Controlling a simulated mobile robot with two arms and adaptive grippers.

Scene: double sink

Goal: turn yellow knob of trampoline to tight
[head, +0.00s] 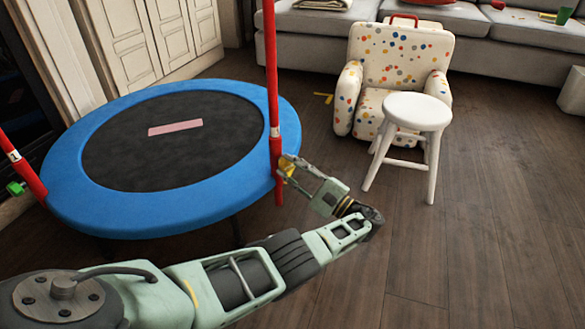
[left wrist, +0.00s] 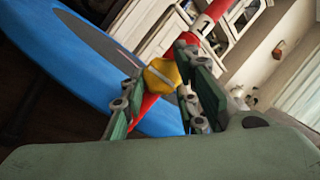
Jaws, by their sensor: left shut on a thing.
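The trampoline (head: 72,205) has a blue padded rim, a black mat and red poles. Its yellow knob (head: 288,168) sits on the right-hand red pole (head: 271,75), at about rim height. My left gripper (head: 288,170) reaches the knob from the lower right and is shut on it. In the left wrist view the yellow knob (left wrist: 161,76) shows between the two fingers of my left gripper (left wrist: 160,88), with the red pole (left wrist: 207,22) behind it. The knob's marking or turn position cannot be read. My right gripper is not in view.
A white stool (head: 418,112) and a dotted child's armchair (head: 405,50) stand right of the trampoline. A grey sofa (head: 315,25) is behind. The wooden floor at the lower right is clear.

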